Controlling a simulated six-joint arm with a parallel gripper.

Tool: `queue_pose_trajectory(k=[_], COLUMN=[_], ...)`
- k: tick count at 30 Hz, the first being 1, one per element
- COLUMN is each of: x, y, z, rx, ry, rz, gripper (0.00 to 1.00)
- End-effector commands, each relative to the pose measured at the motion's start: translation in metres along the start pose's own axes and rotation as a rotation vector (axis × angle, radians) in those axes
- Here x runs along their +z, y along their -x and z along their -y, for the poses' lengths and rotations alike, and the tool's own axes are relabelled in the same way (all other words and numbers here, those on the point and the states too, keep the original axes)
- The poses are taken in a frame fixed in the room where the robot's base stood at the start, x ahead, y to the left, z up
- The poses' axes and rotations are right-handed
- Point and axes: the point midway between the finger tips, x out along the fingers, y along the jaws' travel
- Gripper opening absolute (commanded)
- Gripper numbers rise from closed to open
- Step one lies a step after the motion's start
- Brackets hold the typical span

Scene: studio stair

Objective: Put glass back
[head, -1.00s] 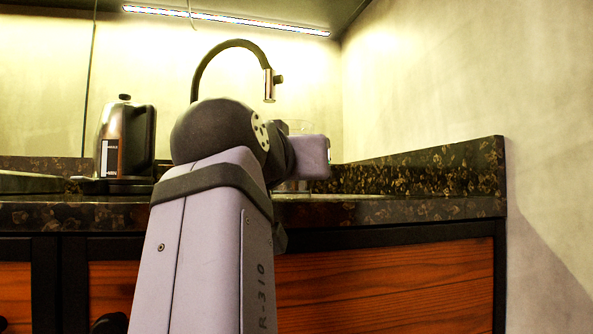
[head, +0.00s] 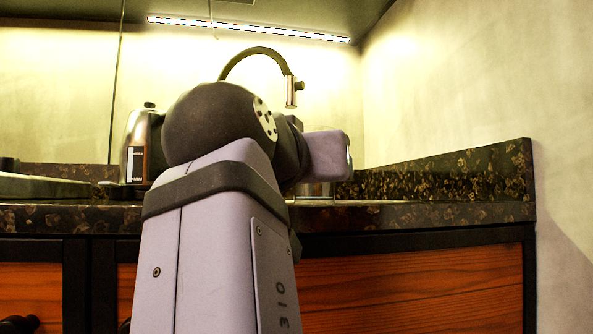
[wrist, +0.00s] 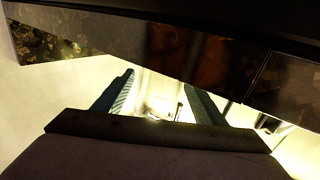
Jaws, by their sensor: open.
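A clear glass (head: 318,189) stands at the sink on the counter in the head view. It is mostly hidden behind my arm; only its lower part and a faint rim show. My gripper (wrist: 163,92) is open in the wrist view, with its two ridged fingers apart. A pale, see-through shape shows between the fingers; it may be the glass, but I cannot tell whether the fingers touch it. In the head view my fingertips are hidden behind my wrist.
A black curved tap (head: 259,55) rises behind my arm. A kettle (head: 142,150) stands to the left, partly covered by my arm. The dark stone counter (head: 430,213) has a raised back edge (head: 450,174) running to the right wall. Wooden cabinet fronts (head: 420,290) lie below.

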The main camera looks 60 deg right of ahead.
Motion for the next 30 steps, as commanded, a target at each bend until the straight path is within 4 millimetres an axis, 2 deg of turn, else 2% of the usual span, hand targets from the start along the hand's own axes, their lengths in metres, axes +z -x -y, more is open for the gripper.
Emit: queue_pose_trajectory(k=[3, 12, 30], x=[0.0, 0.0, -0.001], y=[0.014, 0.03, 0.037], z=[0.0, 0.001, -0.001], rx=[-0.006, -0.005, 0.002], ry=[-0.004, 0.0, -0.003], rz=[-0.003, -0.002, -0.002], gripper=[0.64, 0.64, 0.64])
